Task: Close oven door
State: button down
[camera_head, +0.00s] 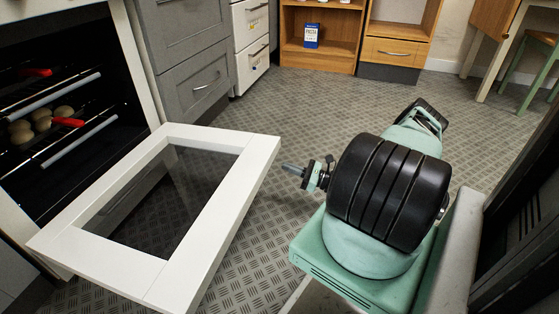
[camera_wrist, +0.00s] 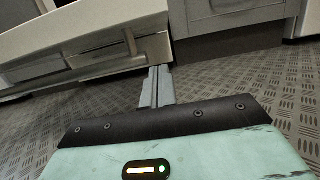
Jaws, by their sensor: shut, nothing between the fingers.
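The white-framed oven door (camera_head: 215,215) with its dark glass is folded down, roughly level, in front of the oven (camera_head: 75,90) at left in the head view. My gripper (camera_head: 287,169) is just right of the door's outer edge, near its far corner. In the wrist view the closed fingers of my gripper (camera_wrist: 157,82) reach toward the white oven door (camera_wrist: 95,25), whose edge fills the upper left. The fingertips look close to the door's edge and partly below it; I cannot tell whether they touch. The gripper holds nothing.
Inside the oven, racks (camera_head: 70,145) hold round brown items and red-handled things. A grey drawer cabinet (camera_head: 188,60) stands beside the oven. Wooden shelves (camera_head: 318,58) with a blue box (camera_head: 312,36) stand at the back. The patterned metal floor between is clear.

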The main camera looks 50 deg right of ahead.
jog(key=w+r+b, duration=0.1)
jog(key=r, duration=0.1)
jog(key=w+a+r+b, duration=0.1)
jog(key=w+r+b, duration=0.1)
jog(key=shift+w+a+r, duration=0.1)
jog(key=shift+w+r, duration=0.1)
jog(key=shift+r, duration=0.15)
